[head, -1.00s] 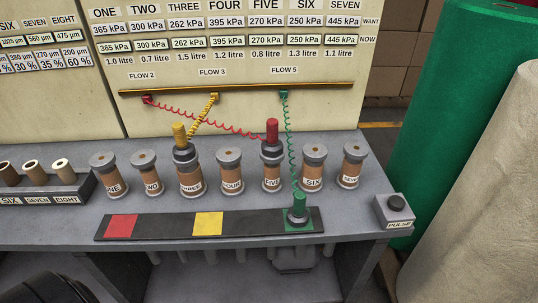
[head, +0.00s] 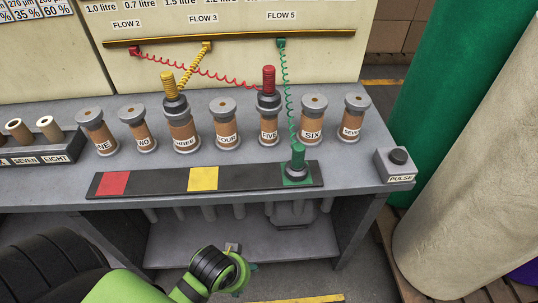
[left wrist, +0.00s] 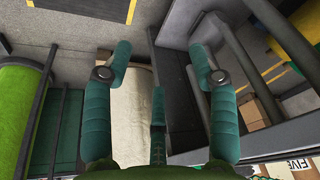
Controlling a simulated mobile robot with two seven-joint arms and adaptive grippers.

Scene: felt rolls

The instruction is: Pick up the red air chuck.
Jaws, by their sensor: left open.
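The red air chuck (head: 269,82) stands upright on top of the roll labelled FIVE (head: 268,126), with a coiled red hose running up left to the wall rail. A yellow chuck (head: 168,86) stands on roll THREE (head: 183,133). A green chuck (head: 297,162) stands on the green square of the dark strip. My left gripper (head: 240,258) is low in front of the bench, well below and left of the red chuck. In the left wrist view its teal fingers (left wrist: 165,70) are spread and empty. My right gripper is not in view.
The dark strip (head: 145,184) along the bench front has bare red and yellow squares. Other labelled rolls flank roll FIVE. A PULSE button box (head: 395,163) stands at the right end. Coiled yellow and green (head: 286,95) hoses hang from the rail (head: 240,39).

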